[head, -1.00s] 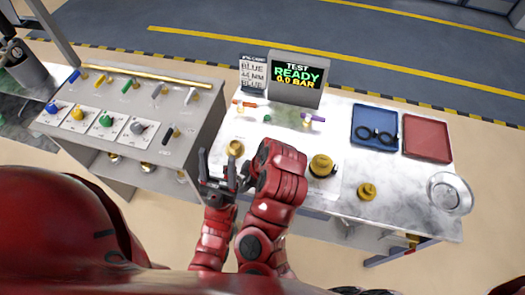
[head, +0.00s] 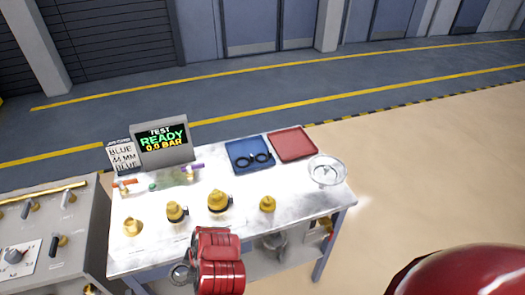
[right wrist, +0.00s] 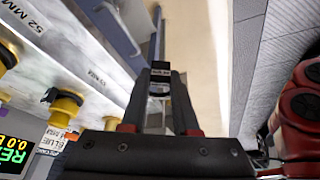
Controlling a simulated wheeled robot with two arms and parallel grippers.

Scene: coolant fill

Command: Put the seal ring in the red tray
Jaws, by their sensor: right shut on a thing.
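In the head view a red arm (head: 218,262) of mine covers the table's front, and no fingertips show clearly. The red tray (head: 292,144) lies empty at the table's back right. My left gripper is not in view.
A blue tray (head: 236,147) with black rings (head: 263,159) lies left of the red tray. A clear dish (head: 326,170) stands at the right end. Several brass fittings (head: 218,200) stand along the front. A test screen (head: 162,139) stands at the back left.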

